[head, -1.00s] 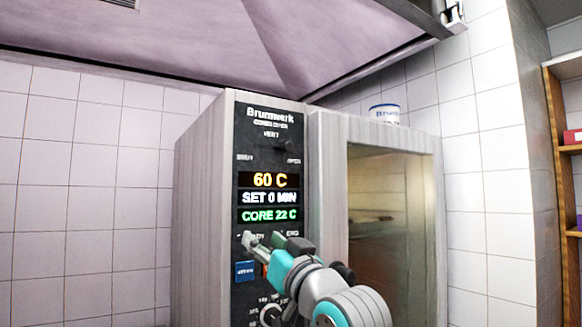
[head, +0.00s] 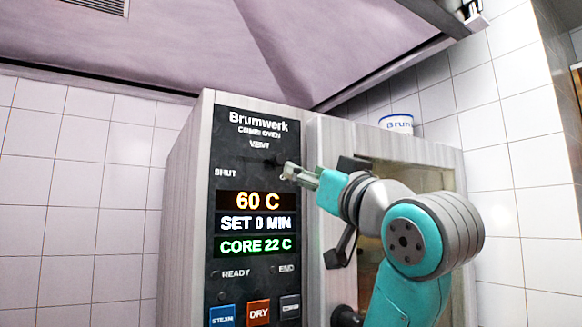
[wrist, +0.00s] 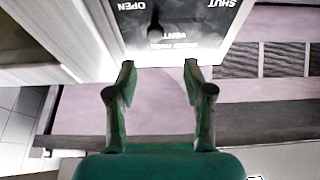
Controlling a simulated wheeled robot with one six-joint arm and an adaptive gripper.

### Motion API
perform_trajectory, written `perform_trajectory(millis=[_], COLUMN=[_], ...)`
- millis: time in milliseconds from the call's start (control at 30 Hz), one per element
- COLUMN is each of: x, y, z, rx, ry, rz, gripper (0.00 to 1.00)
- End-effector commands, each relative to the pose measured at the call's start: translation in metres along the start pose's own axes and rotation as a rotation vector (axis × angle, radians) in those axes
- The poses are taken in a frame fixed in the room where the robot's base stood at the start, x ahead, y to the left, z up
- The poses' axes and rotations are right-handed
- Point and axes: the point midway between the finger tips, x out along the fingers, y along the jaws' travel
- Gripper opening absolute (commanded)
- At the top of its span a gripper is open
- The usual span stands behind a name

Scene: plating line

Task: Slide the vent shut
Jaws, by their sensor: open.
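The combi oven's dark control panel (head: 232,180) carries the VENT slider in its upper part. The small dark vent knob (head: 272,161) stands right of the SHUT label, towards the OPEN side, partly hidden by my gripper (head: 290,173). My gripper is at the panel's right edge, just right of the knob. In the wrist view, where the lettering is upside down, the knob (wrist: 155,24) sticks out nearer the OPEN label than SHUT. There my gripper (wrist: 159,68) is open and empty, its fingers spread below the knob in the picture, apart from it.
Below the slider are the lit displays (head: 257,223) and a row of buttons (head: 258,312). The oven's glass door is to the right, behind my arm. A labelled white tub (head: 397,123) stands on top of the oven. A hood (head: 200,50) hangs above.

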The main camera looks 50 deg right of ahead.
Motion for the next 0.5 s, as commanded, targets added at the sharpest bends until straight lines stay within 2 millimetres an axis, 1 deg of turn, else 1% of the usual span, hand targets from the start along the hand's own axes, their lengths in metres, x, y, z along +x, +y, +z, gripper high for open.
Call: perform_trajectory(millis=[133,233,367,500], x=[0.003,0.012,0.032,0.058], y=[0.000,0.000,-0.001,-0.001], z=[-0.002,-0.002,-0.001,-0.001], rx=[-0.001,-0.001,0.000,0.000], ry=[0.001,-0.001,-0.002,-0.003], rz=[0.000,-0.001,-0.001,-0.001], gripper=[0.52,0.52,0.52,0.52])
